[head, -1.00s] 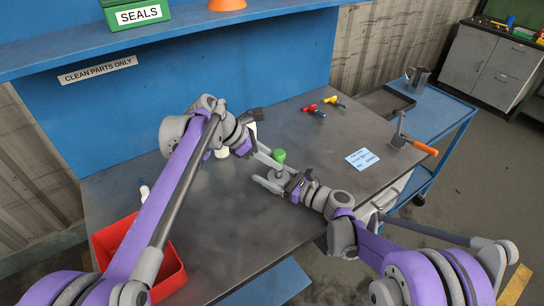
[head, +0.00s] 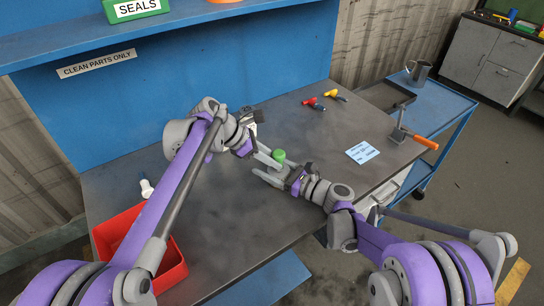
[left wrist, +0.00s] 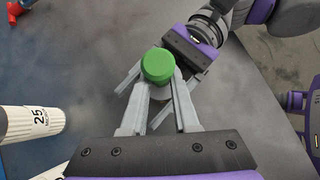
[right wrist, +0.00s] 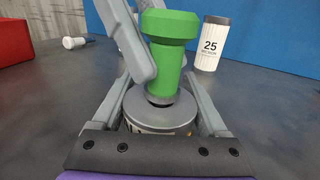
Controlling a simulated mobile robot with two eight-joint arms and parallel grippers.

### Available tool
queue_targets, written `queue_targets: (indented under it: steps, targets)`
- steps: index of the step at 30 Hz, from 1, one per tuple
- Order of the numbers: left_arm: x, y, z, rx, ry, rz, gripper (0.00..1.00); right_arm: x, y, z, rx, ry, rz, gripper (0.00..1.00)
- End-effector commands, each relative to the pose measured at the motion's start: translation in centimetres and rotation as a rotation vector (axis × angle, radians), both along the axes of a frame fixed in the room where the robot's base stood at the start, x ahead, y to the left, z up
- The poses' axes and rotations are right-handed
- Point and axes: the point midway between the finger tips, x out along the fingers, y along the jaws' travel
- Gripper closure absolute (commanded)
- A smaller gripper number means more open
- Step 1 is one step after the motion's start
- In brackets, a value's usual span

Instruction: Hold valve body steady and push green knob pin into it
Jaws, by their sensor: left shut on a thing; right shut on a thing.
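The green knob pin (head: 279,155) stands upright over the table, between my two grippers. In the right wrist view the green knob pin (right wrist: 168,55) has its lower end at a dark ring on top of the grey valve body (right wrist: 160,112); how deep it sits is hidden. My left gripper (head: 271,160) is shut on the pin, one finger showing beside it. It also shows in the left wrist view (left wrist: 165,95), below the green cap (left wrist: 158,65). My right gripper (head: 267,173) is shut around the valve body, low over the table.
A red bin (head: 172,268) stands front left, with a white part (head: 146,188) behind it. A white "25" filter (right wrist: 211,44) stands nearby.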

Motion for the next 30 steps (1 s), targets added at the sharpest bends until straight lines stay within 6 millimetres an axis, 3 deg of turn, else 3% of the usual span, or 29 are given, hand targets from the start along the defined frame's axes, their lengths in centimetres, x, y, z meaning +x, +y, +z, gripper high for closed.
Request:
queue_targets:
  steps: [6,7,12,23,30]
  targets:
    - [0.0,0.0,-0.5,0.000,0.000,0.000,1.00,0.0,0.0,0.0,0.000,0.000,0.000,1.00]
    - [0.0,0.0,-0.5,0.000,0.000,0.000,0.68,0.0,0.0,0.0,0.000,0.000,0.000,1.00]
    - [0.0,0.0,-0.5,0.000,0.000,0.000,0.37,0.0,0.0,0.0,0.000,0.000,0.000,1.00]
    - [0.0,0.3,-0.2,0.000,0.000,0.001,0.37,0.0,0.0,0.0,0.000,0.000,0.000,1.00]
    - [-0.6,2.9,2.6,0.001,0.001,0.004,0.37,0.0,0.0,0.0,0.000,0.000,0.000,1.00]
